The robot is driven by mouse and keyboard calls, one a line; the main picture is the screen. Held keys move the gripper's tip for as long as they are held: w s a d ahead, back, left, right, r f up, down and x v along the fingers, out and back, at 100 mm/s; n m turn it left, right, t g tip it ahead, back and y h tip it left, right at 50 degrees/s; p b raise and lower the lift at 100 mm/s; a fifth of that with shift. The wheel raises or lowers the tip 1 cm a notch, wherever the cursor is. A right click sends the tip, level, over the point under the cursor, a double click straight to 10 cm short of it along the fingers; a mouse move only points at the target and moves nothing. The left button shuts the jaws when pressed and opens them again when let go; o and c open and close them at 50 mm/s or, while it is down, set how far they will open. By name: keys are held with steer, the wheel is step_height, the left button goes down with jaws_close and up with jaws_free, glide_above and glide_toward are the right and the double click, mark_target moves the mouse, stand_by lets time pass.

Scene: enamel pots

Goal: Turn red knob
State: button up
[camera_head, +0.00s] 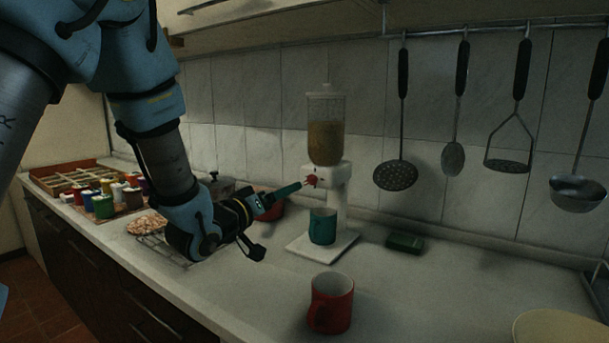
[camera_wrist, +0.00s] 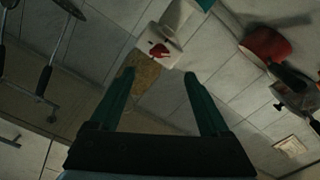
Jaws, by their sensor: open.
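The red knob (camera_head: 311,180) is on the front of the white dispenser (camera_head: 340,185), below its clear hopper of grain (camera_head: 326,130). My gripper (camera_head: 300,186) reaches from the left, with its fingertips close to the knob. In the wrist view my gripper (camera_wrist: 158,73) has its two green fingers spread apart and nothing between them at the tips. The red knob (camera_wrist: 160,50) shows just beyond the fingertips, roughly centred between them. I cannot tell whether a finger touches the knob. A teal mug (camera_head: 322,228) stands on the dispenser's white base under the outlet.
A red mug (camera_head: 331,303) stands on the counter in front. A green box (camera_head: 404,242) lies right of the dispenser. A red pot (camera_head: 270,205) is behind my gripper. Utensils, including a skimmer (camera_head: 396,174), hang from the wall rail. The counter at right centre is mostly clear.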

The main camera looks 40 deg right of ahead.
mark_target(308, 181)
steer(key=p+x, duration=0.3)
steer(key=x, duration=0.6)
steer(key=shift+w+d, duration=0.1)
steer(key=shift+d, duration=0.3)
jaws_close()
